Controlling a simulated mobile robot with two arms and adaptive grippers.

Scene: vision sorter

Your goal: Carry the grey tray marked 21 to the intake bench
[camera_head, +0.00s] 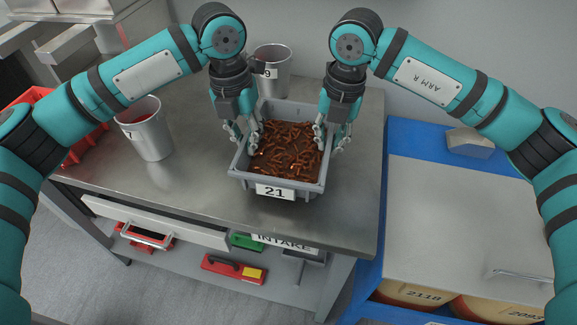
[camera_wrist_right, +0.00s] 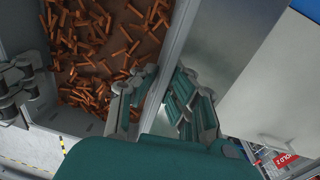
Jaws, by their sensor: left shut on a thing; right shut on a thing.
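The grey tray (camera_head: 308,190) marked 21 is at the middle of the intake bench (camera_head: 200,190), full of rust-brown pieces. It looks level; I cannot tell whether it rests on the top or hangs just above it. My left gripper (camera_head: 246,138) is shut on the tray's left wall. My right gripper (camera_head: 329,141) is shut on its right wall. In the right wrist view, the fingers of my right gripper (camera_wrist_right: 155,105) straddle the tray's wall (camera_wrist_right: 178,40). The bench's front edge carries an INTAKE label (camera_head: 284,244).
A metal pot (camera_head: 150,135) marked 7 stands left of the tray; another (camera_head: 275,75) marked 9 stands behind it. Red bins (camera_head: 75,150) are at far left. A blue-framed unit (camera_head: 455,215) adjoins on the right. The bench top in front of the tray is clear.

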